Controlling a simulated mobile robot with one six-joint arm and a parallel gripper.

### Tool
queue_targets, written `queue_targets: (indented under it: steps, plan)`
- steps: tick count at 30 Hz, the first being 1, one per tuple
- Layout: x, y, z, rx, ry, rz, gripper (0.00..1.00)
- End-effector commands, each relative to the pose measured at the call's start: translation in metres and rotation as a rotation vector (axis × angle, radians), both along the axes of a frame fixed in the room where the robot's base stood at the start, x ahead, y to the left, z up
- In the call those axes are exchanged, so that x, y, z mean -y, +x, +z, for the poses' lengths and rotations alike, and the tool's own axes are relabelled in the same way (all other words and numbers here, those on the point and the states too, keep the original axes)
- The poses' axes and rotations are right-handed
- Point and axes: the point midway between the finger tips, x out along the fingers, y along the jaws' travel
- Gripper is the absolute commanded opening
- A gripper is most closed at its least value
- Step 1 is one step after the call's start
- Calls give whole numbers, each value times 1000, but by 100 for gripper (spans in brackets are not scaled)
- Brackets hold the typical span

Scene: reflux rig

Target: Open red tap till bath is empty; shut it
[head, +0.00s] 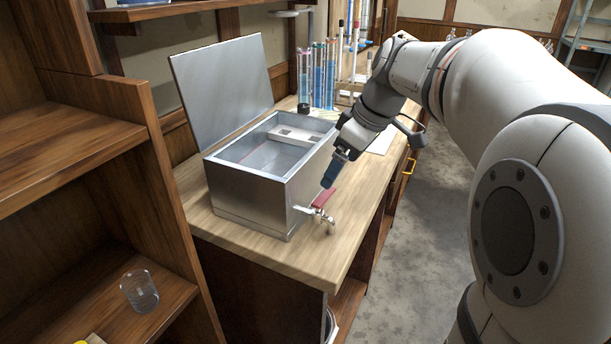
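The bath (262,198) is a brushed-metal box on the wooden bench, with its lid (222,85) raised at the back left. Its inside looks grey and glassy; I cannot tell how much liquid is in it. The tap (324,217) sticks out low on the bath's right side, a metal spout with a red lever (325,198) on top. The lever slants up toward my gripper. My gripper (332,178) points down, its bluish fingertips just above the lever's upper end. It is seen side-on, so I cannot tell whether the fingers touch or hold the lever.
Tall cylinders with blue liquid (318,82) stand on the bench behind the bath. A wooden shelf unit (90,180) at left holds a clear beaker (139,291). The bench front (290,262) is bare, and open floor (425,240) lies right.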

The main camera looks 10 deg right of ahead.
Motion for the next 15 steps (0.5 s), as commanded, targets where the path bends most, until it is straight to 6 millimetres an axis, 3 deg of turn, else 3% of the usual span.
queue_targets:
  steps: [5, 15]
  plan:
    - [-2, 7, -14, 5, 4, 24, 93]
    - [-17, 19, -62, 5, 2, 23, 93]
